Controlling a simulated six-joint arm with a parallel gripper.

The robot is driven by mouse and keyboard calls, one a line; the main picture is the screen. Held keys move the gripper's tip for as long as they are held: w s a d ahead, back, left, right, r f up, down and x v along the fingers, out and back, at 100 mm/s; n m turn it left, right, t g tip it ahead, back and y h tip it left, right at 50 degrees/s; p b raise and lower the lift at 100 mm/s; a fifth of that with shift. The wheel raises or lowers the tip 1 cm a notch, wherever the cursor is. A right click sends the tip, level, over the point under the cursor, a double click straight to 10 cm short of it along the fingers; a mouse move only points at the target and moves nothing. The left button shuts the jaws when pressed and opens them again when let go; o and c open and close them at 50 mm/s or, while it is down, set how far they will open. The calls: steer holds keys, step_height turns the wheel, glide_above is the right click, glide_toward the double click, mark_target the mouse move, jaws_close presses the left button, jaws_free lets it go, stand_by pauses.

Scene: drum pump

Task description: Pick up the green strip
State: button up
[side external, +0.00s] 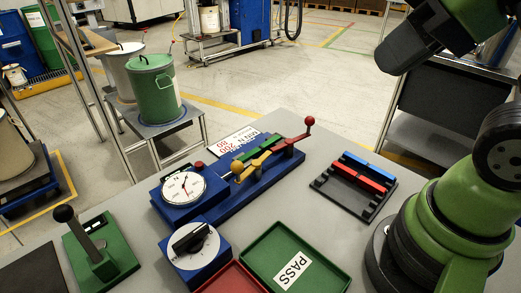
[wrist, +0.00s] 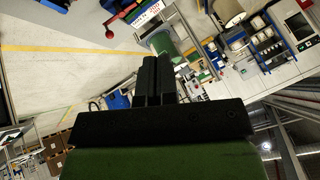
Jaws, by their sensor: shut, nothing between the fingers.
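A green strip (side external: 262,147) lies on the blue test fixture (side external: 262,186), beside the yellow clamp parts, in the side external view. I cannot make it out in the wrist view. My gripper (side external: 390,58) is high at the upper right of the side external view, well above and apart from the strip. In the wrist view its two black fingers (wrist: 155,78) are together, with nothing held between them. A black rack (side external: 345,192) on the right holds a blue strip (side external: 369,166) and a red strip (side external: 360,179).
A red-knobbed lever (side external: 309,121) rises at the fixture's far end; a dial gauge (side external: 184,187) sits at its near end. A blue knob box (side external: 195,246), a green PASS tray (side external: 262,247), a red tray (side external: 236,280) and a green lever stand (side external: 103,258) occupy the front.

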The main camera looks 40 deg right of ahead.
steer(key=o, duration=0.3)
steer(key=shift+o, duration=0.2)
steer(key=n+g+h, duration=0.2)
steer(key=n+g, duration=0.5)
steer(key=n, duration=1.5)
glide_above(266, 144)
steer(key=f, duration=2.2)
steer(key=shift+d, duration=0.3)
steer(key=shift+a+f, duration=0.15)
steer(key=shift+f, duration=1.3)
steer(key=shift+a+f, duration=0.15)
steer(key=shift+f, duration=1.25)
